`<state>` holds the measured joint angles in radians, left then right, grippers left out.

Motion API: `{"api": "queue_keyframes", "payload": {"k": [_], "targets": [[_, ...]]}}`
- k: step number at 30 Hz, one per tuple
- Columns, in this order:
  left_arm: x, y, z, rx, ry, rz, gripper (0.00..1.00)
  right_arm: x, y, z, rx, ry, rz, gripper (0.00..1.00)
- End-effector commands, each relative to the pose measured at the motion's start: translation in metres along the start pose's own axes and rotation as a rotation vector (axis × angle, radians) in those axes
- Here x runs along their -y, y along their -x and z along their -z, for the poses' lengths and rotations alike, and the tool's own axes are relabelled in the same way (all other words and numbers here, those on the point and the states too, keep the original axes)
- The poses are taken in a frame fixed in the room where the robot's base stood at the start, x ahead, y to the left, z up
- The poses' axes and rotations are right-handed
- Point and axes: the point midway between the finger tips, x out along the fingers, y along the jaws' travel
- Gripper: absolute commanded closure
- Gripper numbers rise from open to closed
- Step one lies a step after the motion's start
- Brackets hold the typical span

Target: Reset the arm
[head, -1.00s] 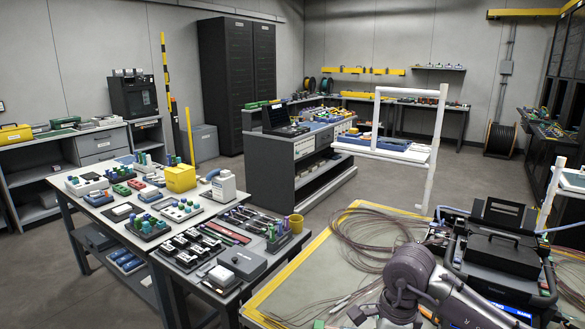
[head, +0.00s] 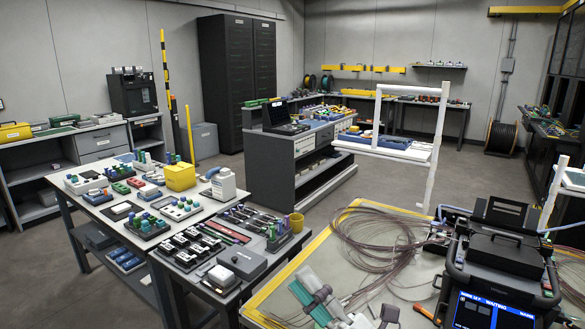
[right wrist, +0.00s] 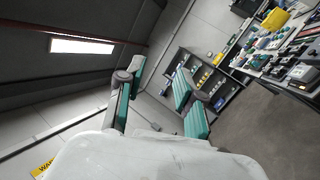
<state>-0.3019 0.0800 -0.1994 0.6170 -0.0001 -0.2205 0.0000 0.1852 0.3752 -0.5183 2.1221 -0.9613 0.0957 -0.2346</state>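My right gripper (head: 308,292) shows at the bottom middle of the head view, pointing up over the front work mat, with teal finger pads. In the right wrist view its two teal-padded fingers (right wrist: 160,95) stand apart with nothing between them, against the far wall and shelves. My left gripper is in neither view. The black fusion splicer (head: 502,255) stands at the lower right of the head view, clear of the gripper. Its blue screen (head: 485,313) is lit and reads "WAITING".
Loose brown fibre coils (head: 375,240) lie on the yellow-edged mat (head: 290,270) left of the splicer. A white pipe frame (head: 437,150) rises behind. A table (head: 62,190) crowded with tools and boxes stands at left. Open floor lies beyond.

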Motion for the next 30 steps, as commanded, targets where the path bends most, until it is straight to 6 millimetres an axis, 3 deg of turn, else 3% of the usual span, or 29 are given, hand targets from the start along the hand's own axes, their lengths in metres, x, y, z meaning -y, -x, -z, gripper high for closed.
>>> {"api": "queue_keyframes", "payload": {"k": [1, 4, 6, 9, 12, 15, 18, 24, 29, 30], "targets": [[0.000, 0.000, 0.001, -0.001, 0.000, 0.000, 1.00, 0.008, 0.016, -0.024, 0.165, -0.131, 0.026, 0.63], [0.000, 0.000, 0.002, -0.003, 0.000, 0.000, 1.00, 0.035, 0.063, -0.069, 0.500, -0.391, 0.104, 0.63], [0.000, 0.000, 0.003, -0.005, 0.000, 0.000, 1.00, 0.062, 0.106, -0.088, 0.723, -0.563, 0.176, 0.63], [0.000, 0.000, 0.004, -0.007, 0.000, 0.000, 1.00, 0.100, 0.173, -0.091, 1.006, -0.778, 0.296, 0.63], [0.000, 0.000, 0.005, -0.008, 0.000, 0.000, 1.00, 0.129, 0.236, -0.073, 1.247, -0.957, 0.424, 0.63], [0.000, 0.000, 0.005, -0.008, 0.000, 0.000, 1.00, 0.145, 0.285, -0.048, 1.426, -1.087, 0.540, 0.63], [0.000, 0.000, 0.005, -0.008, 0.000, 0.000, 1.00, 0.153, 0.322, -0.022, 1.558, -1.181, 0.638, 0.63], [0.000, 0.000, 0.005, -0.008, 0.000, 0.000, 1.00, 0.154, 0.375, 0.027, 1.757, -1.315, 0.811, 0.63], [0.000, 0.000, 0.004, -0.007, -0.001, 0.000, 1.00, 0.145, 0.408, 0.065, 1.886, -1.395, 0.944, 0.63], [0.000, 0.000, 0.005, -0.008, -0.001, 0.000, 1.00, 0.159, 0.410, 0.063, 1.885, -1.391, 0.946, 0.63]]}}
